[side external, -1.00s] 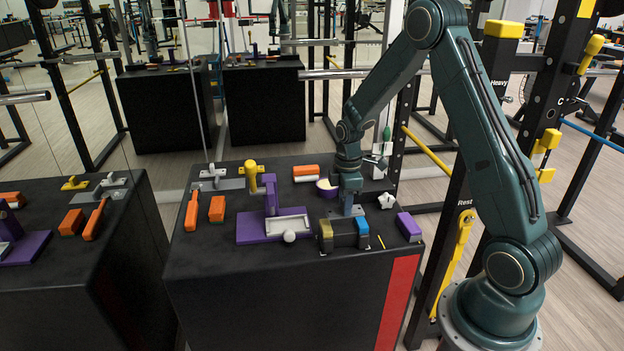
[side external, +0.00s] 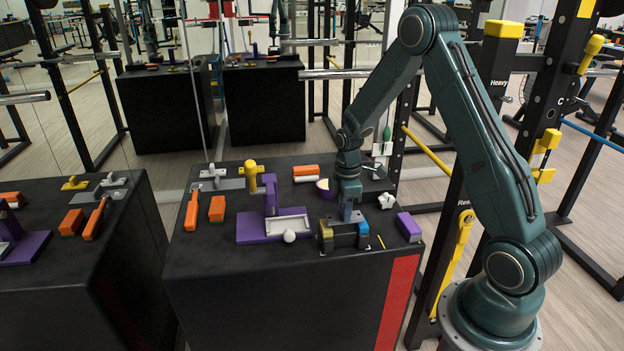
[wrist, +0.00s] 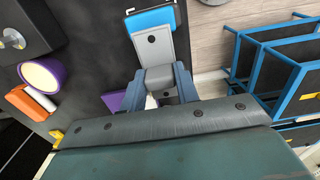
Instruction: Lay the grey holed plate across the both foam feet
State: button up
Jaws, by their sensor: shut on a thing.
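The grey holed plate (wrist: 151,42) shows in the wrist view, with a dark hole near its far end. My gripper (wrist: 162,85) is shut on its raised middle part, one finger on each side. A blue-topped foam foot (wrist: 150,18) shows at the plate's far end. In the side view my gripper (side external: 349,217) points down between the yellow-topped foot (side external: 326,236) and the blue-topped foot (side external: 363,230). The plate's near end is hidden by my wrist. I cannot tell whether the plate touches both feet.
A purple block (side external: 409,226) stands to the right. A purple bowl (wrist: 42,74) and orange blocks (side external: 217,208) lie further off. The black table's front left is clear.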

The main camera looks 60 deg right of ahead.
jog(key=shift+f, duration=0.65)
dwell(0.5)
jog(key=o, duration=1.2)
jog(key=shift+c, duration=0.2)
notch_tip(320, 180, up, 14)
dwell(0.4)
